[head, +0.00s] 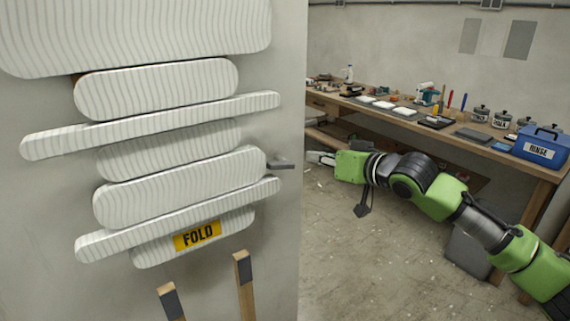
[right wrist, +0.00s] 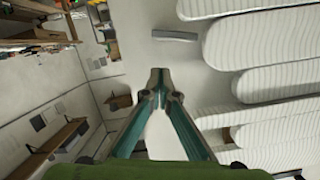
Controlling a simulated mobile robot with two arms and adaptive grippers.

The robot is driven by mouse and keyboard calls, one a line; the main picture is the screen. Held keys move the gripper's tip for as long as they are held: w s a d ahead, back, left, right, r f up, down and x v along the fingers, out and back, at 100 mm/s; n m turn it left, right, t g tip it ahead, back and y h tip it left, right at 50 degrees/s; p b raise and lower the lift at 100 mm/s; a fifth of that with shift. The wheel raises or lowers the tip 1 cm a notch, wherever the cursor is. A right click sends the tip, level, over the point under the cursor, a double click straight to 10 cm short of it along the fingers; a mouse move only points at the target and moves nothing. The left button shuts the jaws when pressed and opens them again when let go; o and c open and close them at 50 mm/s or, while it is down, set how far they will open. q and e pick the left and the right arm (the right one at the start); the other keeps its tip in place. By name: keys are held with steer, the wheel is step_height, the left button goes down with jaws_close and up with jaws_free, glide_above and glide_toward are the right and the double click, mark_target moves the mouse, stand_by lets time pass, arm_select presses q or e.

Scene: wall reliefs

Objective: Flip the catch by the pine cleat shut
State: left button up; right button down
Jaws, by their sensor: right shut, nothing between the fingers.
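A small grey lever (head: 281,164) sticks out sideways from the wall at the right end of a ribbed white bar; I take it for the catch. It also shows as a grey bar in the right wrist view (right wrist: 175,35). Which piece is the pine cleat I cannot tell; a brown bit (head: 76,79) peeks out behind the upper bars. My right gripper (head: 318,158) is shut and empty, to the right of the lever and apart from it. Its closed fingertips show in the right wrist view (right wrist: 160,76). My left gripper is out of view.
Ribbed white bars (head: 180,185) stand out from the wall, with a yellow FOLD label (head: 197,235) low down. Two wooden strips with dark tops (head: 245,285) rise below. A workbench (head: 470,145) with jars and a blue RINSE box (head: 541,146) stands behind my right arm.

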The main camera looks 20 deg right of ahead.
step_height(320, 180, up, 3)
steer(key=s+a, duration=0.1)
steer(key=s, duration=0.2)
steer(key=p, duration=0.3)
glide_above(280, 165)
steer(key=s+d, duration=0.1)
steer(key=d, duration=0.1)
steer(key=f, duration=0.4)
steer(key=f+p, duration=0.1)
steer(key=f, duration=0.1)
steer(key=shift+a+y, duration=0.3)
steer(key=shift+a, duration=0.1)
